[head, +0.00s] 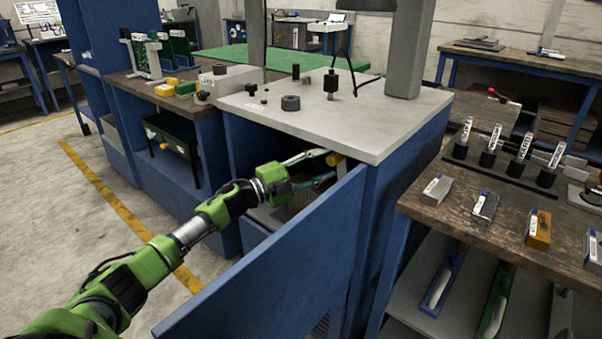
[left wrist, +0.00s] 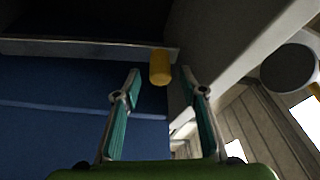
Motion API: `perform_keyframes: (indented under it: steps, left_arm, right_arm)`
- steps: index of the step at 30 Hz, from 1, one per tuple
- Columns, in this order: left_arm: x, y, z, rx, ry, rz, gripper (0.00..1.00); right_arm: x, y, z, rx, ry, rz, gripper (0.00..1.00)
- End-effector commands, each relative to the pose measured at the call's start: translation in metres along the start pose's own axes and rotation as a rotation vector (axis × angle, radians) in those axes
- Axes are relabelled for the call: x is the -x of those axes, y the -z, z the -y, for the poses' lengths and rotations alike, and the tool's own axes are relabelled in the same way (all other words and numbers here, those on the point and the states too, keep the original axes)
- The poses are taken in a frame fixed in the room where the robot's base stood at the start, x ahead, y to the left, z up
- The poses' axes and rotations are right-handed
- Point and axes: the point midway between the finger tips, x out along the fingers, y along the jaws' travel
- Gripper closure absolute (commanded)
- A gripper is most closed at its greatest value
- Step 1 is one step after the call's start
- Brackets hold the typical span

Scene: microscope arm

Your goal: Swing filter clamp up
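A yellow cylindrical piece (head: 335,158) shows under the grey top of the blue cabinet, just beyond the fingers of my left gripper (head: 326,166). It also shows in the left wrist view (left wrist: 160,67), between the two fingertips and apart from both. I cannot tell for sure whether it is the handle of the filter clamp; the rest of any clamp is hidden or too dark. My left gripper is open and empty, reaching into the cabinet opening over the open blue door (head: 290,260). My right gripper is not in view.
The grey cabinet top (head: 400,115) overhangs the left gripper and carries small black parts and a tripod stand (head: 347,55). The open door stands below the wrist. A wooden bench (head: 470,205) with small boxes is at the right. Open floor (head: 60,200) lies left.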

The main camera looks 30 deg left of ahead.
Motion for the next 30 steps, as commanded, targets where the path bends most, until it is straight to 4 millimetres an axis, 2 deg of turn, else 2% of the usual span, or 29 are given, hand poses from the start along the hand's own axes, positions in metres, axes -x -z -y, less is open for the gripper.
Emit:
perform_keyframes:
  steps: [1, 6, 13, 20, 30]
  left_arm:
    - [0.011, -0.001, -0.002, 0.0, -0.004, 0.003, 0.62]
    - [0.041, -0.001, -0.002, 0.001, -0.004, 0.002, 0.62]
    - [0.071, 0.0, -0.002, 0.002, -0.002, 0.001, 0.62]
    - [0.084, 0.001, 0.0, 0.001, -0.001, -0.002, 0.62]
    - [0.084, 0.001, 0.0, 0.0, 0.0, -0.002, 0.62]
  right_arm:
    - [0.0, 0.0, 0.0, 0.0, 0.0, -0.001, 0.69]
    - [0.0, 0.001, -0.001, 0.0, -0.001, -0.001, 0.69]
    - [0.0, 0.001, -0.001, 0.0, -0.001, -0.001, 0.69]
    - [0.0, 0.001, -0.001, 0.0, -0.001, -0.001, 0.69]
    - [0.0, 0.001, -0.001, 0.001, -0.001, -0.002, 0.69]
